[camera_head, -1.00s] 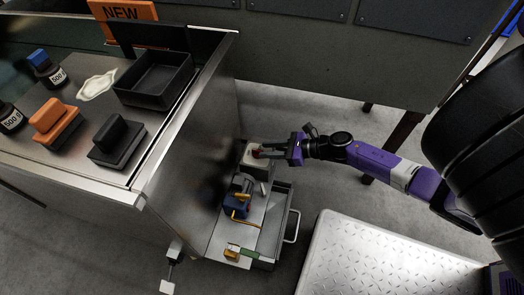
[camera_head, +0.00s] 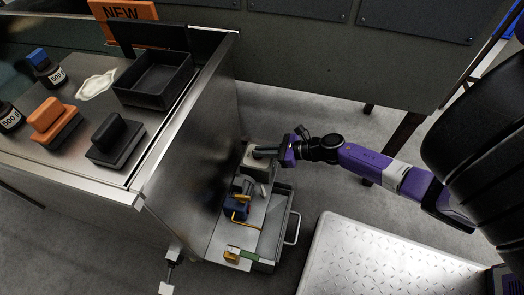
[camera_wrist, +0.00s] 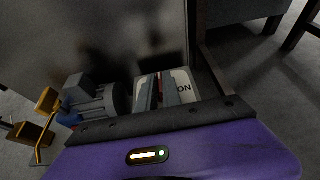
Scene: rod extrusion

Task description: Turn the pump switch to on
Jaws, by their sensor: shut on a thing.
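The pump switch is a pale box (camera_head: 254,166) on the low shelf beside the steel cabinet. In the wrist view its pale face (camera_wrist: 181,80) carries the word "ON" on the right, with a red strip (camera_wrist: 160,88) at its middle. My gripper (camera_head: 257,151) reaches in from the right with its fingers at the top of the box, shut on the switch's red knob. The fingers hide most of the knob, so its exact angle is hard to tell.
A blue pump (camera_head: 236,207) with yellow parts stands just in front of the switch on the shelf. A tray with a handle (camera_head: 293,229) lies to the right. The steel cabinet wall (camera_head: 205,140) is close on the left.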

